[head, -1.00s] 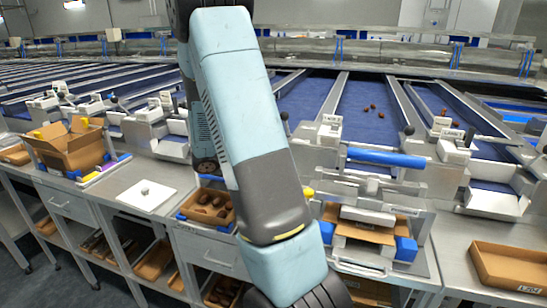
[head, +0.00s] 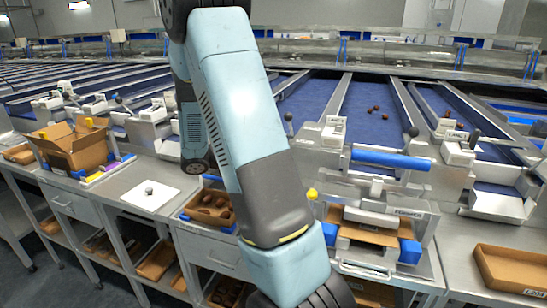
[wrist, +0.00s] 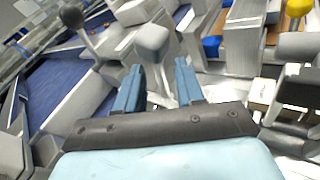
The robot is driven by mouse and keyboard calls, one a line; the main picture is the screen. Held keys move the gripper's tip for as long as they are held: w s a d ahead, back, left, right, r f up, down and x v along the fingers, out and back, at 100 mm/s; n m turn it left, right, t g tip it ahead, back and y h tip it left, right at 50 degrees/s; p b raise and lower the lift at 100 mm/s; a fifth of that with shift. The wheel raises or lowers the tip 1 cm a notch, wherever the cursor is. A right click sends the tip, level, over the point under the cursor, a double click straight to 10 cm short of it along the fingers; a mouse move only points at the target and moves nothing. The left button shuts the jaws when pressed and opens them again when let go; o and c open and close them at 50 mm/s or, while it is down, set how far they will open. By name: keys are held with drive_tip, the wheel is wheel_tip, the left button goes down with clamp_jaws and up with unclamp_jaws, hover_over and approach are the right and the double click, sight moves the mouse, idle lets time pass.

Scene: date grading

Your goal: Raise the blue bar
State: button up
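The blue bar (head: 390,159) is a level blue cylinder across a grey metal frame, right of centre in the head view, at the front end of a blue belt lane. A yellow knob (head: 312,194) stands at the left of the station below it. My arm crosses the middle of the head view and leaves at the bottom, so my gripper is hidden there. In the wrist view my gripper (wrist: 158,82) shows two blue fingers apart with nothing clearly held between them. A grey block-shaped part lies just beyond the fingertips. I cannot tell the blue bar for certain in the wrist view.
Below the bar sits a cardboard box (head: 360,234) between blue blocks (head: 410,251). A cardboard tray (head: 512,272) lies at the right. A tray of dates (head: 212,206) and a white board (head: 148,195) are on the left bench. A black-knobbed lever (head: 411,132) stands near the bar.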

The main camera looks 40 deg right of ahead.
drive_tip(key=v, duration=0.9)
drive_tip(key=shift+a, duration=0.35)
drive_tip(key=shift+w, duration=0.15)
